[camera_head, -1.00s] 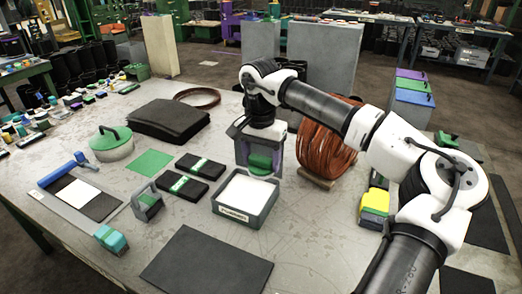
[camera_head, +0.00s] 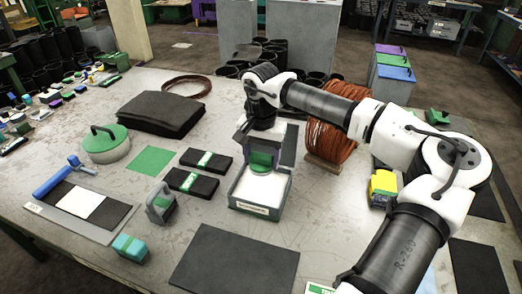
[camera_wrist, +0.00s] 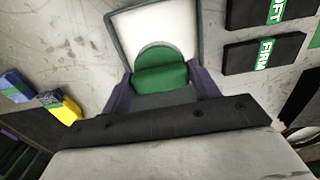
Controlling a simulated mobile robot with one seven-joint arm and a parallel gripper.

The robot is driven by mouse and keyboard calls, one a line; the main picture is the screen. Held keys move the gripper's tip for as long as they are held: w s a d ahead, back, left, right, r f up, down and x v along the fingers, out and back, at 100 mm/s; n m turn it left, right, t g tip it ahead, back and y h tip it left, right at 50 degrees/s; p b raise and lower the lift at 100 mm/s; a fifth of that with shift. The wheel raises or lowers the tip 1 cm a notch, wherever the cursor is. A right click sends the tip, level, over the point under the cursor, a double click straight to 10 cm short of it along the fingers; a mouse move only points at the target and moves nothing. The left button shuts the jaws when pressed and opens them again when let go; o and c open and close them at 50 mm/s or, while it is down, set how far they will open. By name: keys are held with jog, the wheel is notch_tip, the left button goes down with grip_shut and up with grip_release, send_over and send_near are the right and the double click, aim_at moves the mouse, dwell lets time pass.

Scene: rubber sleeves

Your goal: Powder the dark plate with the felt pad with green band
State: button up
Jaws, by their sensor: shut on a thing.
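My gripper (camera_head: 262,160) is shut on a green pad (camera_head: 261,168), which I take to be the felt pad with green band; its band cannot be told apart. The wrist view shows the pad (camera_wrist: 160,70) between the purple fingers (camera_wrist: 160,90). It is over the white powder in the grey tray (camera_head: 257,211), inside the tray's outline; whether it touches the powder I cannot tell. The tray's rim shows in the wrist view (camera_wrist: 117,38). The dark plate (camera_head: 235,262) lies flat and bare on the table, in front of the tray.
A grey-handled block (camera_head: 160,204) and a teal block (camera_head: 130,248) stand left of the plate. Two black packs (camera_head: 205,161) lie left of the tray. A copper coil (camera_head: 335,140) stands behind right; a yellow block (camera_head: 383,187) is at right.

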jog(key=shift+f, duration=0.15)
jog(key=shift+f+b, duration=1.8)
jog(key=shift+f, duration=1.15)
jog(key=shift+f+b, duration=0.55)
jog(key=shift+r, duration=0.1)
jog(key=shift+r+p, duration=2.1)
jog(key=shift+r, duration=1.35)
jog(key=shift+f, duration=0.15)
